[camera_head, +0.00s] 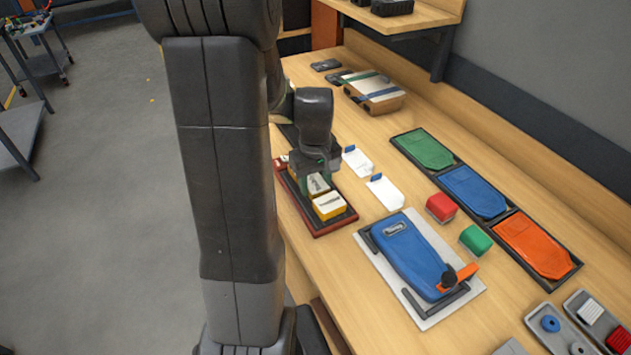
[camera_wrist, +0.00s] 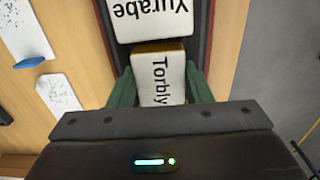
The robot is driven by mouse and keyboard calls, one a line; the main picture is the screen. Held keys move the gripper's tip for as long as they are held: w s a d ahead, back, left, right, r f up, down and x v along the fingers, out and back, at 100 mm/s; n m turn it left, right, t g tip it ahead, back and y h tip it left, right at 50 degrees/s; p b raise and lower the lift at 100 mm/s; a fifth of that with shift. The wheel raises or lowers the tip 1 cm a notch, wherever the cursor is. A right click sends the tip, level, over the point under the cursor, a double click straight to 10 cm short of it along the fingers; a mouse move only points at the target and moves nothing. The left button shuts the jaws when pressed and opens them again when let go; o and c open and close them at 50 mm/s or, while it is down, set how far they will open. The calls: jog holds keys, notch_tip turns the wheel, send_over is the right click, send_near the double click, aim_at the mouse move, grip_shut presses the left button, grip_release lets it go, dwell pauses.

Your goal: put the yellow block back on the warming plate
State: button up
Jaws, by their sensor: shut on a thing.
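My gripper (camera_head: 317,173) is over a dark tray with a red rim (camera_head: 318,229) on the bench. In the wrist view its green fingers (camera_wrist: 160,76) are shut on a white-topped block lettered "Torbly" (camera_wrist: 158,72), with a yellow-orange edge. That block also shows in the head view (camera_head: 317,185), partly hidden by the gripper. I cannot tell whether it is lifted. A yellow-sided, white-topped block (camera_head: 329,207) lies on the tray just nearer the viewer, apparently the one lettered "Yurabe" (camera_wrist: 152,18). I cannot tell which surface is the warming plate.
Two white tags (camera_head: 385,193) lie right of the tray. A blue clamped board (camera_head: 410,255), a red block (camera_head: 441,207) and a green block (camera_head: 475,240) are further right. Green, blue and orange pads (camera_head: 536,245) line the back. Bare bench lies between.

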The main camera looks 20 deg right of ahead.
aim_at(316, 183)
jog(key=o, duration=0.9)
jog(key=shift+f, duration=0.1)
notch_tip(316, 183, up, 12)
jog(key=shift+r, duration=0.2)
